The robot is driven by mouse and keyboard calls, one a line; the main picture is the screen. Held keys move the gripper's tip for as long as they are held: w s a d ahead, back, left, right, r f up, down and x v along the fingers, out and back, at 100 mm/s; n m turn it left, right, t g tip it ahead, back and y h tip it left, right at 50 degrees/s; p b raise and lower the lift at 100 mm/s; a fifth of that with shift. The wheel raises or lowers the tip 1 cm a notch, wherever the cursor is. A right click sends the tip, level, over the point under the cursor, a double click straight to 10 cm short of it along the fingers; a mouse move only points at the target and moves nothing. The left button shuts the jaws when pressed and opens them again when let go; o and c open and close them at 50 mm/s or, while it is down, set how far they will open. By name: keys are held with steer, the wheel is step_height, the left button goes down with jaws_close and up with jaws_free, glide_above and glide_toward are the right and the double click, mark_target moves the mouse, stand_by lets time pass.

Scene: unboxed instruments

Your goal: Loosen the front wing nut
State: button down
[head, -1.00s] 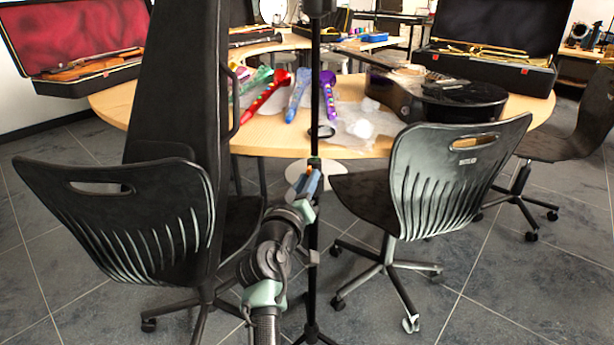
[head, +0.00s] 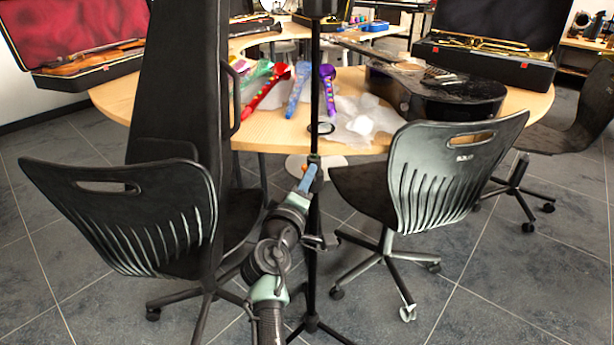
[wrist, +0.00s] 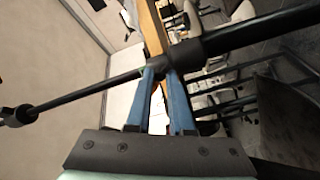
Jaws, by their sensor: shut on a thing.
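A black stand pole (head: 315,100) rises upright in front of the table in the head view, and its tripod legs stand on the floor. In the wrist view the pole (wrist: 250,35) runs across the picture, a thick tube on the right and a thin rod on the left, joined at a dark collar (wrist: 187,54). My gripper (head: 313,168) reaches this collar from the front. Its blue fingertips (wrist: 160,70) are close together and shut at the collar. The front wing nut is between the tips and mostly hidden by them.
A black chair (head: 435,170) stands right of the pole, another chair (head: 115,215) with a tall black case (head: 180,90) at the left. The table (head: 270,130) behind holds coloured toy instruments and a black guitar (head: 440,95). Floor is free at the front right.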

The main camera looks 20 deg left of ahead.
steer(key=shift+f, duration=0.15)
steer(key=c, duration=0.8)
jaws_free()
steer(key=shift+o, duration=0.2)
steer(key=s+d+p, duration=0.1)
steer(key=s+p, duration=0.2)
steer(key=s, duration=1)
steer(key=shift+p, duration=0.4)
steer(key=shift+c, duration=0.2)
